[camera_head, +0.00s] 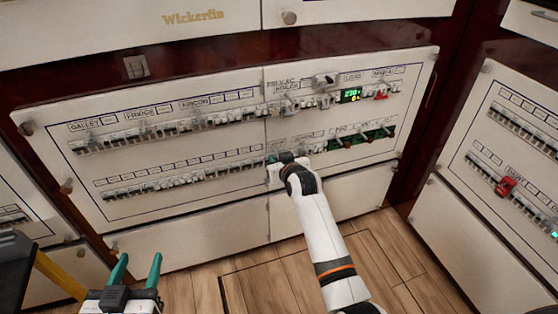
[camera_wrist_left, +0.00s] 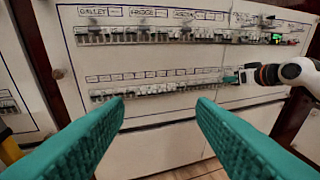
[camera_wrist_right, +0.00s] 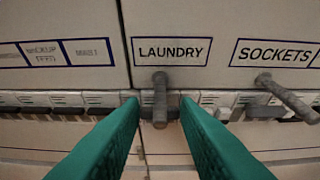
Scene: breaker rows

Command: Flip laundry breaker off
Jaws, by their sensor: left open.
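The laundry breaker (camera_wrist_right: 160,100) shows in the right wrist view as a grey lever under a label (camera_wrist_right: 172,51) reading LAUNDRY. The lever sticks out toward the camera. My right gripper (camera_wrist_right: 160,108) is open, with one green finger on each side of the lever and a small gap on both sides. In the head view my right gripper (camera_head: 273,160) is at the lower breaker row, and the arm hides the breaker there. My left gripper (camera_head: 137,266) is open and empty, low in front of the panel; its fingers also show in the left wrist view (camera_wrist_left: 160,115).
A SOCKETS lever (camera_wrist_right: 285,97) sits close to the right of the laundry lever. The white panel (camera_head: 180,150) carries two breaker rows. A red clip (camera_head: 505,187) is on the right-hand panel. The wooden floor (camera_head: 375,255) is clear.

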